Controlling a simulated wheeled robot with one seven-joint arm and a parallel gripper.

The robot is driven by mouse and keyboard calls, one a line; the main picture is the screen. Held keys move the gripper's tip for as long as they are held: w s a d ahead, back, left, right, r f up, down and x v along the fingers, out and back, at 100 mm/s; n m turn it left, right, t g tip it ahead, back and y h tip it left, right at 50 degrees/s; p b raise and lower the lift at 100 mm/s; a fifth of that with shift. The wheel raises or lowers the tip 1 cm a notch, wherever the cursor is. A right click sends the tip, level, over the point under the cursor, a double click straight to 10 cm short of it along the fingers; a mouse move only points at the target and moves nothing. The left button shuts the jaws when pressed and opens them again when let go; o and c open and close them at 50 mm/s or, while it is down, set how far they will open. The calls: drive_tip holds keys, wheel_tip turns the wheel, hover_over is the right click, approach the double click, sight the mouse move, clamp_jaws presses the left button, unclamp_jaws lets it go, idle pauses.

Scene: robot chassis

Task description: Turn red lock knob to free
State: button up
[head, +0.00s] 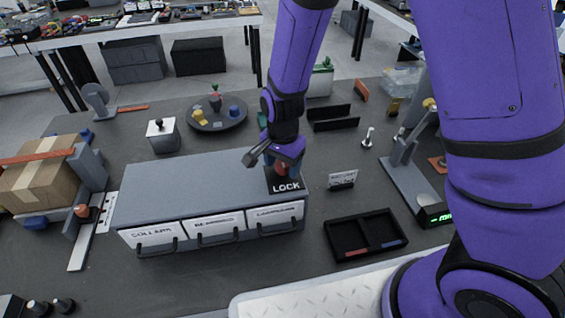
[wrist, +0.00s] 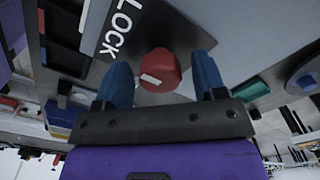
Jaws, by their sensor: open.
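The red lock knob (wrist: 160,70) sits on a dark plate lettered LOCK (head: 286,186) at the right end of a grey drawer cabinet's top (head: 190,180). In the wrist view the knob shows a short white mark on its face. My gripper (wrist: 162,85) is open, with one blue finger on each side of the knob. I cannot tell whether the fingers touch it. In the head view the knob (head: 282,170) is mostly hidden by my gripper (head: 277,160), which comes down from above.
The cabinet front has three labelled drawers with dark handles (head: 220,237). A round dark turntable (head: 216,114) and a grey box with a knob (head: 163,137) stand behind the cabinet.

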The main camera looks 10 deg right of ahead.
drive_tip(key=c, duration=0.9)
drive_tip(key=shift+n, duration=0.3)
drive_tip(key=n, duration=0.3)
drive_tip(key=shift+n, duration=0.3)
drive_tip(key=n, duration=0.4)
drive_tip(key=shift+n, duration=0.3)
drive_tip(key=n, duration=0.4)
drive_tip(key=shift+n, duration=2.5)
